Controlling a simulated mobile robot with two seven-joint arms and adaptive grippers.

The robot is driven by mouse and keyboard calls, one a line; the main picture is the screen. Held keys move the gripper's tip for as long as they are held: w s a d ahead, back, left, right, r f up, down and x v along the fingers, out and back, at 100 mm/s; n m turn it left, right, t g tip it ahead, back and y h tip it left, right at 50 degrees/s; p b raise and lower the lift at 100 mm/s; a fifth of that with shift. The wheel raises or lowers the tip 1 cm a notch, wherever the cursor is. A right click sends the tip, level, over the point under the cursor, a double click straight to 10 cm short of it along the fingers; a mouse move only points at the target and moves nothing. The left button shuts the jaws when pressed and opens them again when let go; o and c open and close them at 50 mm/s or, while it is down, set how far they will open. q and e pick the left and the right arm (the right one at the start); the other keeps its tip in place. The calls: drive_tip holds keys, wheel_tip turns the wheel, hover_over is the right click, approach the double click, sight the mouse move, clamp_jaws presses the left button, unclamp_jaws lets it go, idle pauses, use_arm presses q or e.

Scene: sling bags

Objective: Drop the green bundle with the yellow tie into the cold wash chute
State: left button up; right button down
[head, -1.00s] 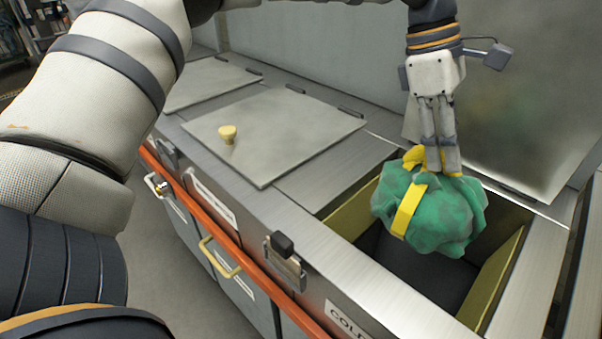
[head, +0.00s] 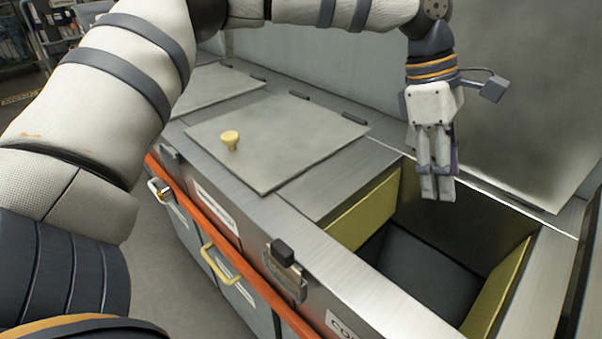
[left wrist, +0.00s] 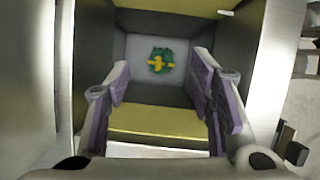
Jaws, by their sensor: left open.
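The green bundle with the yellow tie (left wrist: 160,61) lies deep inside the open chute, seen in the left wrist view between my fingers and well beyond them. In the head view the bundle is hidden inside the chute. The open chute (head: 375,210) has yellow inner walls and a dark interior; its front label is partly cut off and shows "CO". My left gripper (head: 437,195) is open and empty above the chute opening; it also shows in the left wrist view (left wrist: 160,110). My right gripper is not in view.
A closed lid with a yellow knob (head: 230,141) covers the neighbouring opening. A raised lid (head: 520,100) stands behind the open chute. An orange rail (head: 185,195) and a latch (head: 287,265) run along the front. Grey floor lies to the left.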

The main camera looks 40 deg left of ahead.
use_arm(q)
drive_tip(key=v, duration=1.2)
